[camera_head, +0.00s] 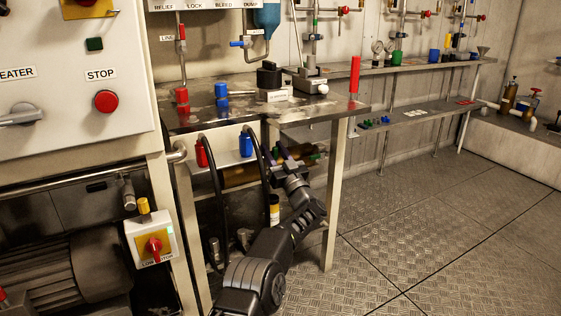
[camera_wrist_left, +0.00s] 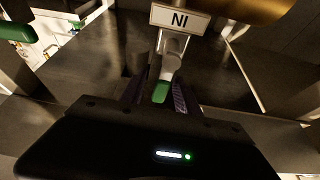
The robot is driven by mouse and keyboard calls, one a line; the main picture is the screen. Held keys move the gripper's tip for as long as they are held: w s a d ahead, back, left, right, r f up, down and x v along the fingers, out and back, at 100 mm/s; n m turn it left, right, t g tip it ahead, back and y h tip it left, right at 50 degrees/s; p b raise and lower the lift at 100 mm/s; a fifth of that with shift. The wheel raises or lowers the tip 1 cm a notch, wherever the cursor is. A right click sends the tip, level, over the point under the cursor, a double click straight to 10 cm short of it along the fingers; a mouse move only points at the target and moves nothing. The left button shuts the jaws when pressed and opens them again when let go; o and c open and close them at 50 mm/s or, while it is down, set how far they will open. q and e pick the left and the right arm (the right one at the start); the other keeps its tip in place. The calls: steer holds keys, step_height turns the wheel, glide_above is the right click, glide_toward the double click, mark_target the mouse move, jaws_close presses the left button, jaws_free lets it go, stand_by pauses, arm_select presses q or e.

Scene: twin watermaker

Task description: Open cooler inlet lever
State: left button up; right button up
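The cooler shows as a brass cylinder (camera_head: 240,176) under the steel table, and its curved side (camera_wrist_left: 232,8) is at the top of the left wrist view. A small sign (camera_wrist_left: 180,19) there reads "IN" upside down. Below it is the inlet lever, with a grey stem and a green handle (camera_wrist_left: 161,92). My left gripper (camera_head: 288,160) is beside the cooler, and in the wrist view its fingers (camera_wrist_left: 157,90) stand on either side of the green handle. A gap seems to show, so it looks open around the handle. Contact is unclear. My right gripper is not in view.
Another green handle (camera_wrist_left: 14,31) is at the wrist view's left edge. The steel table (camera_head: 330,107) stands above my left gripper, with a leg (camera_head: 335,205) to the right. Black hoses (camera_head: 216,190) hang at left. The plated floor (camera_head: 450,225) at right is clear.

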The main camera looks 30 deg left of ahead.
mark_target(276, 154)
arm_select(q)
steer(key=p+v, duration=0.1)
steer(key=v, duration=0.4)
steer(key=shift+s+d+p, duration=0.1)
steer(key=shift+d+p, duration=0.05)
steer(key=shift+p, duration=0.2)
steer(key=shift+s+d+f, duration=0.15)
steer(key=shift+s+d, duration=0.1)
